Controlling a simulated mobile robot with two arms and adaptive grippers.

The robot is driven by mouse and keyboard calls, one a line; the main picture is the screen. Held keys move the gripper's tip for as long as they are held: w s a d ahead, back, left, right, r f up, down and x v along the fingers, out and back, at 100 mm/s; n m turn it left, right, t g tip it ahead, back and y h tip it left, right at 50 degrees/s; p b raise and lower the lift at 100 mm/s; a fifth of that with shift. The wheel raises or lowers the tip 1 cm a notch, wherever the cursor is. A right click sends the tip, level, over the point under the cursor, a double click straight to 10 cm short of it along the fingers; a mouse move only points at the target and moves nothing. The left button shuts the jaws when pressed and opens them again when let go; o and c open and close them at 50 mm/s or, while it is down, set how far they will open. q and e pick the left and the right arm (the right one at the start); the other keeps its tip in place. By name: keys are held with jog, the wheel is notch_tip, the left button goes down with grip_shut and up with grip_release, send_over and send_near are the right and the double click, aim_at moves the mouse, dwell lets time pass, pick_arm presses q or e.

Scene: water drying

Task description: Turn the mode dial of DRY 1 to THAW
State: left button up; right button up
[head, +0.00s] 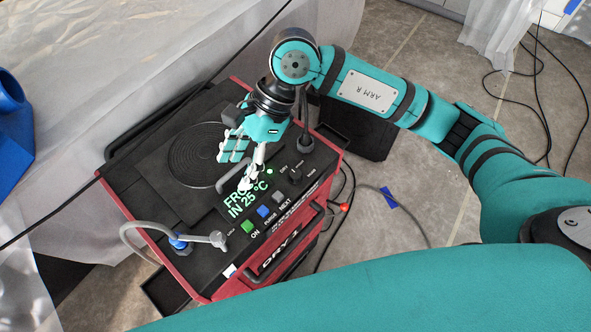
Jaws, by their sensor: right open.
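DRY 1 is a red machine (262,279) with a black top panel and its name on the front edge. A small dark round knob (295,174), which looks like the mode dial, is on the right part of the panel with tiny labels around it. I cannot read which label it points at. My right gripper (235,169) is open above the panel, left of the knob and apart from it. Its fingers partly cover the green display text (246,199), which shows "FRO" and "IN 25 °C". My left gripper is not in view.
Green (247,227), blue (263,211) and grey (278,197) buttons line the panel's front. A grey hose (135,229) with a blue fitting is at the front left corner. A round ribbed disc (207,153) is at the back. Cables lie on the floor to the right.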

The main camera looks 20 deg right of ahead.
aim_at(296, 173)
jog(key=w+d+t+h, duration=0.2)
jog(key=w+d+h, duration=0.35)
jog(key=d, duration=0.65)
jog(key=shift+h, duration=0.45)
notch_tip(296, 173, down, 18)
jog(key=p, duration=0.4)
jog(key=shift+r+p, duration=0.2)
jog(key=shift+p, duration=0.1)
jog(key=shift+c, duration=0.2)
grip_shut()
